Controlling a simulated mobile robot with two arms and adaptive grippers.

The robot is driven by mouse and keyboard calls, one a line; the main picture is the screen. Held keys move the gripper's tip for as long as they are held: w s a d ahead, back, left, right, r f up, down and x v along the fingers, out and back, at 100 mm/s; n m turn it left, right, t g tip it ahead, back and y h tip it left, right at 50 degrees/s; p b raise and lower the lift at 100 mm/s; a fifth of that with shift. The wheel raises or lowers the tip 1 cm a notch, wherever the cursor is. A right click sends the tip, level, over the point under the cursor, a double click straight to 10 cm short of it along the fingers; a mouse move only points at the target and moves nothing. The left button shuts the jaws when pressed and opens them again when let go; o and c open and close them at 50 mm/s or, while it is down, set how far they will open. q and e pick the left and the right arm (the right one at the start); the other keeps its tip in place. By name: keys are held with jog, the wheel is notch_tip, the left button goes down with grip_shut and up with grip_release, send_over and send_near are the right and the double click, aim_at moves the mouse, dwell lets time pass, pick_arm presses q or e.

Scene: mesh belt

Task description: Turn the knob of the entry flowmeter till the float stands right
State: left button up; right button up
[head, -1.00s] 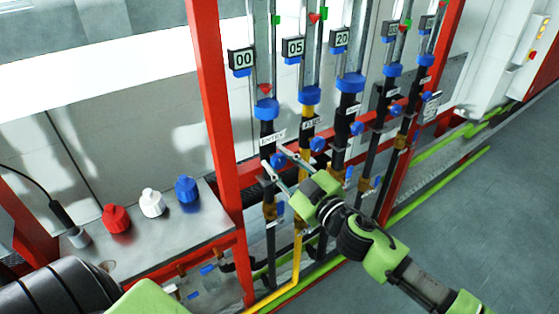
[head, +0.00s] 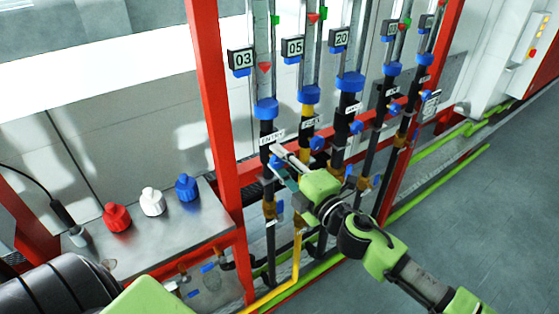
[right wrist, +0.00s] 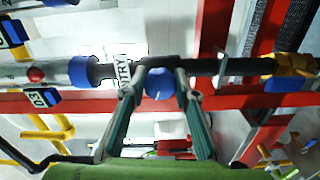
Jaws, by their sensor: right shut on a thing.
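The entry flowmeter (head: 263,50) is the leftmost tube in the head view, with an ENTRY label (head: 272,137) below it. Its display (head: 241,61) reads 03. Its red float (head: 264,68) stands low in the tube, well below the green marker (head: 275,20). In the right wrist view the blue entry knob (right wrist: 159,84) sits between the fingertips of my right gripper (right wrist: 160,80), which is shut on it. The red float (right wrist: 37,74) shows there too. In the head view the right gripper (head: 275,155) covers the knob. My left gripper is out of view.
Other flowmeters stand close to the right, with displays 05 (head: 292,47) and 20 (head: 340,38) and their own blue knobs. A red post (head: 213,110) rises just left. A metal bench (head: 150,232) holds red, white and blue caps. The floor at right is clear.

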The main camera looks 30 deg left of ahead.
jog(key=n, duration=0.6)
jog(key=shift+n, duration=0.3)
jog(key=n, duration=0.5)
jog(key=shift+n, duration=0.4)
jog(key=o, duration=1.1)
jog(key=v, duration=1.2)
